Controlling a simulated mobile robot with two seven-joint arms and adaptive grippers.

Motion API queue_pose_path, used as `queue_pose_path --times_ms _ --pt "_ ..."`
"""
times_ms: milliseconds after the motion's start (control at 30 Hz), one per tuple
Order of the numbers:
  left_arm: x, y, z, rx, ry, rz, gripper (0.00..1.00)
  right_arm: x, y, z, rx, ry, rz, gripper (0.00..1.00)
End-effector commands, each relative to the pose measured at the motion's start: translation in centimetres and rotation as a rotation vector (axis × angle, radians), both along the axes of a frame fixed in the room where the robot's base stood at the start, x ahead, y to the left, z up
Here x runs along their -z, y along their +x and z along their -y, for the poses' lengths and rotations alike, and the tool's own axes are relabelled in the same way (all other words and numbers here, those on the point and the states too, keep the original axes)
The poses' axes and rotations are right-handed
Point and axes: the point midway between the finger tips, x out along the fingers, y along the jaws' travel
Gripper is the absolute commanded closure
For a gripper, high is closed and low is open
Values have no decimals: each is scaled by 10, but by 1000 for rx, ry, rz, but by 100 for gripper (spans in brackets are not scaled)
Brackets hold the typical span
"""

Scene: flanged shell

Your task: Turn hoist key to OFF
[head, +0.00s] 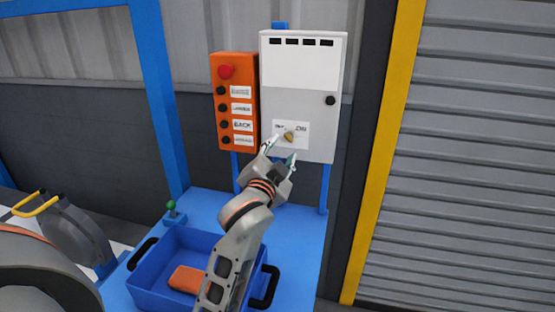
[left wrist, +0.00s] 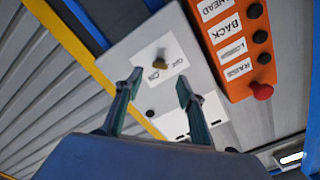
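The hoist key (head: 288,136) is a small brass-yellow knob on a white label low on the grey control box (head: 318,100). ON is printed at the label's right; the left word is partly covered. In the left wrist view the key (left wrist: 160,61) stands beyond and between the fingertips, with clear space around it. My left gripper (head: 280,152) is open and empty, just below and in front of the key. Its two fingers also show in the left wrist view (left wrist: 158,83). I see no contact with the key. My right gripper is not in view.
An orange button box (head: 234,103) with a red mushroom button (head: 226,71) hangs left of the grey box. Below, a blue tray (head: 187,246) with an orange item (head: 186,279) stands on a blue bench (head: 300,228). A yellow post (head: 384,150) and a shutter are at right.

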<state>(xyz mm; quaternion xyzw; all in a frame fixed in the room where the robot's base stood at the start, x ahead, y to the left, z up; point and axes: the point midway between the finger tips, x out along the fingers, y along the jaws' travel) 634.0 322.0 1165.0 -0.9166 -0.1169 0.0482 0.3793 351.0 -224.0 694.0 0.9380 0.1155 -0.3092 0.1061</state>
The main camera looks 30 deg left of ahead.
Motion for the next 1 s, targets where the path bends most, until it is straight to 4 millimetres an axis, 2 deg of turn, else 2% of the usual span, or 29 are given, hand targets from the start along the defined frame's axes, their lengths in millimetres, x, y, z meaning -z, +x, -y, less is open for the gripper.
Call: queue_pose_path --times_ms 100,300,1000 --pt "1 -21 6 0 -1 -1 61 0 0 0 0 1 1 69" --pt "0 -39 11 1 0 -1 61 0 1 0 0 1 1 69" --pt "0 -42 11 1 1 -1 61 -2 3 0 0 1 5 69"
